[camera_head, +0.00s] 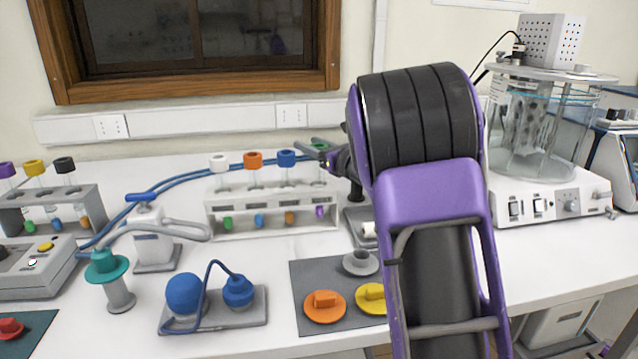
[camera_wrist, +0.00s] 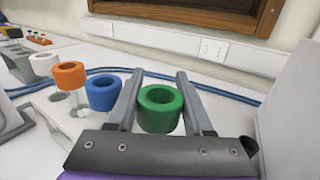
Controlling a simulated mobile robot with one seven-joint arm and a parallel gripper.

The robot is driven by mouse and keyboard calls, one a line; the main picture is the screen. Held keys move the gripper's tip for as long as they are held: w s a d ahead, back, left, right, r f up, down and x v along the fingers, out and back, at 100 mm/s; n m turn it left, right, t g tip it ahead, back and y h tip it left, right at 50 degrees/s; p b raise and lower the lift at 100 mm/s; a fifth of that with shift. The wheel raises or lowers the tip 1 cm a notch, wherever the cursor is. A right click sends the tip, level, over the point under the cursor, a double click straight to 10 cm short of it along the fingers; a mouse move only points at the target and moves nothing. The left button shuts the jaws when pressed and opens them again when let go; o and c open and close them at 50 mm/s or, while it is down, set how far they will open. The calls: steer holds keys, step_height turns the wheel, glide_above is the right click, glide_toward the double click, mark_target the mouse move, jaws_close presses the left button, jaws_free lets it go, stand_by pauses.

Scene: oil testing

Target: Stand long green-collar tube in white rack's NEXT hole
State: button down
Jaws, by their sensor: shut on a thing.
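The green-collar tube shows its ring collar (camera_wrist: 160,108) between the two fingers of my gripper (camera_wrist: 160,78) in the wrist view. My gripper (camera_head: 323,152) is shut on it at the right end of the white rack (camera_head: 275,233) in the head view.
Another rack (camera_head: 52,208) with purple, yellow and black collar tubes stands far left. A blue-bulb device (camera_head: 212,300), teal-topped piece (camera_head: 107,268) and dark mat (camera_head: 300,275) with coloured knobs lie in front. A glass-vessel apparatus (camera_head: 540,205) stands right. Blue hose (camera_wrist: 220,90) runs behind.

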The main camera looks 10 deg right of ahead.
steer(key=shift+f, duration=0.55)
steer(key=shift+c, duration=1.1)
jaws_free()
steer(key=shift+s, duration=0.1)
steer(key=v, duration=1.7)
steer(key=shift+d, duration=0.15)
steer(key=shift+f, duration=0.15)
